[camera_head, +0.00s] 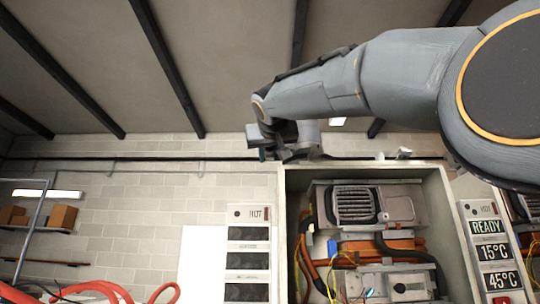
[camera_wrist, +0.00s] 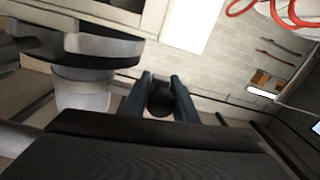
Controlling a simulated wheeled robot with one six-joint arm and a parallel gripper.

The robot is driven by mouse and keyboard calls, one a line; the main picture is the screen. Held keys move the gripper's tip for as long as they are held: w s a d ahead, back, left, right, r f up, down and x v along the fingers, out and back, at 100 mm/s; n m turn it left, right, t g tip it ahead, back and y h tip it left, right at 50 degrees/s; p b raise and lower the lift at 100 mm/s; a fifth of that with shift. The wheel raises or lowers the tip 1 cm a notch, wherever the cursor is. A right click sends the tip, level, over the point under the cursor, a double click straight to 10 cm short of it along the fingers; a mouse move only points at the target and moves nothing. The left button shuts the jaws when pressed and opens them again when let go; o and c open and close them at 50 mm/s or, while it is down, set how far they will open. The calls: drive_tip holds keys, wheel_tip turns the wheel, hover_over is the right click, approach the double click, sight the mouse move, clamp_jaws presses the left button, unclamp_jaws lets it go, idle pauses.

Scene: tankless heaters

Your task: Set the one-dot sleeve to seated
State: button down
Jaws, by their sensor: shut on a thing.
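My gripper (camera_head: 266,142) is raised above the upper left corner of the open heater cabinet (camera_head: 283,225) in the head view. In the wrist view its two blue-grey fingers (camera_wrist: 161,82) are closed on a dark round piece (camera_wrist: 160,101). No dots can be made out on this piece, so I cannot tell whether it is the one-dot sleeve. Inside the cabinet are a grey ribbed unit (camera_head: 353,204), orange pipes and a small blue part (camera_head: 332,248). No dot marks are readable there.
A panel with dark displays (camera_head: 248,262) stands left of the cabinet. A panel reading READY, 15°C and 45°C (camera_head: 490,250) stands right, beside another heater. Red hoses (camera_head: 100,290) and a shelf with boxes (camera_head: 62,217) are at the left. The air between is clear.

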sight(270, 152)
drive_tip(key=shift+w+a+f+b, duration=0.1)
drive_tip(key=shift+f+b, duration=1.55)
drive_tip(key=shift+b, duration=0.2)
drive_tip(key=c, duration=1.5)
unclamp_jaws()
drive_tip(key=shift+a, duration=0.1)
drive_tip(key=shift+o, duration=0.2)
drive_tip(key=shift+r, duration=0.1)
drive_tip(key=shift+s, duration=0.2)
drive_tip(key=s+b, duration=0.3)
drive_tip(key=s, duration=0.4)
drive_tip(key=shift+s+b, duration=0.3)
drive_tip(key=shift+b, duration=0.1)
